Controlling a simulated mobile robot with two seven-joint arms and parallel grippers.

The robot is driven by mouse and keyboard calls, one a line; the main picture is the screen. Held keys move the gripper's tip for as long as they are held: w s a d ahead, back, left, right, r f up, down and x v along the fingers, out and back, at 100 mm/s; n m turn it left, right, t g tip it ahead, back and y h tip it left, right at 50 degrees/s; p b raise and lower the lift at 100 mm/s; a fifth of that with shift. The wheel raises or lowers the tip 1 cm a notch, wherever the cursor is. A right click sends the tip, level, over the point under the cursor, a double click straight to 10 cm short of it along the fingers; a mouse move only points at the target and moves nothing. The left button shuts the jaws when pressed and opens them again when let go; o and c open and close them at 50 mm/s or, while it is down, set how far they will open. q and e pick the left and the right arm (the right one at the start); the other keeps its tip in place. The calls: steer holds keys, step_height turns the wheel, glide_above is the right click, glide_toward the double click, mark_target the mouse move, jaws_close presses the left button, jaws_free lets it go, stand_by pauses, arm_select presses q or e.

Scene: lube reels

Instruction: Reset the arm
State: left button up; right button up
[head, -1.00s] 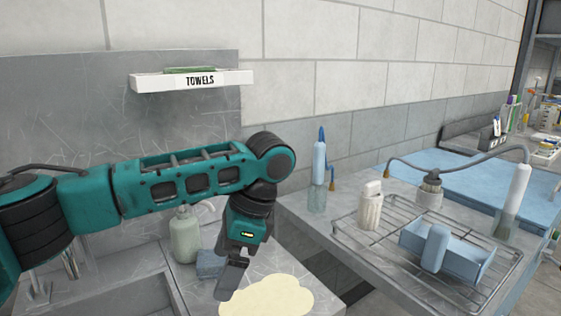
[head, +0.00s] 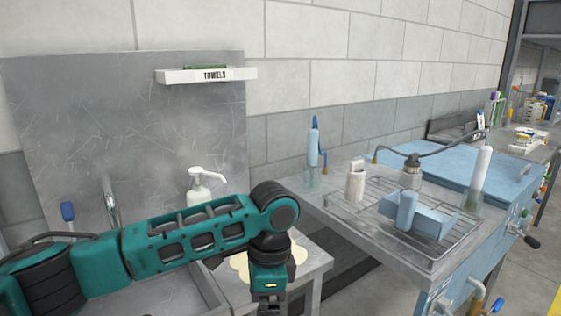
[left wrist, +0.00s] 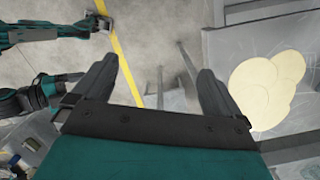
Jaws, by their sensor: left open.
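My left arm (head: 185,235) reaches in from the left of the head view, with its wrist (head: 268,275) bent downward near the bottom edge. The fingertips are cut off there. In the left wrist view my left gripper (left wrist: 157,75) has its two fingers wide apart with nothing between them. Grey floor lies beyond the fingers. A cream scalloped patch (left wrist: 268,92) on the metal counter lies to the right of the fingers, apart from them. Teal and black parts of my own body show at the upper left of that view.
A white pump bottle (head: 199,190) stands behind the arm. A gap separates counter and bench.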

arm_select(q)
steer(key=s+d+f+n+t+h, duration=0.25)
steer(key=d+f+h, duration=0.2)
steer(key=f, duration=0.25)
steer(key=s+d+f+n+t+h, duration=0.2)
steer(key=s+d+f+n+h, duration=0.15)
steer(key=f+h, duration=0.2)
steer(key=s+a+f+n+t+y, duration=0.2)
steer(key=s+a+f, duration=0.1)
steer(key=a, duration=0.4)
steer(key=s+a+f+n+t+y, duration=0.2)
steer(key=s+a+f+n, duration=0.1)
steer(key=a, duration=0.5)
steer(key=s+a+f+n+t+y, duration=0.2)
steer(key=s+a, duration=0.2)
steer(key=a, duration=0.3)
steer(key=shift+s+a+f+t+y, duration=0.15)
steer(key=shift+a+f+t+y, duration=0.15)
steer(key=shift+f+t, duration=0.1)
steer(key=shift+d, duration=0.1)
steer(key=shift+c, duration=0.3)
